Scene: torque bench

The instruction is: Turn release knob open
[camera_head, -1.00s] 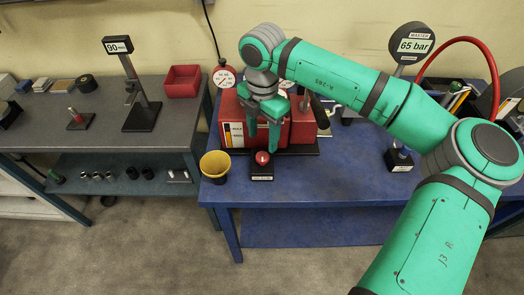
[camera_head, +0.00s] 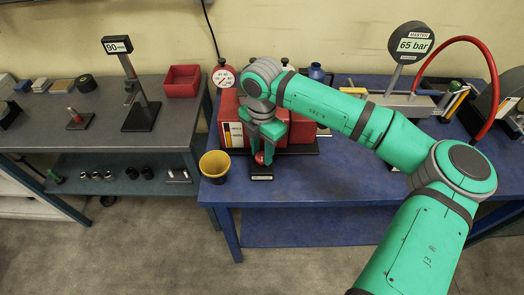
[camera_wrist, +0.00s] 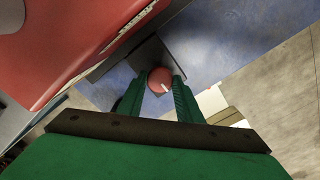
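The release knob (camera_head: 260,158) is a small red ball-shaped knob on a black labelled base (camera_head: 261,173) at the front edge of the blue bench. In the wrist view the red knob (camera_wrist: 160,80) shows a white mark and lies between the tips of my green fingers. My gripper (camera_head: 262,155) points down over the knob, with a finger on each side. The fingers are apart, and a small gap seems to show beside the knob in the wrist view (camera_wrist: 160,88). Whether they touch the knob is hard to see.
A red machine box (camera_head: 300,132) stands right behind my gripper. A yellow cup (camera_head: 214,165) stands left of the knob at the bench edge. The blue bench (camera_head: 340,180) is clear right of the knob.

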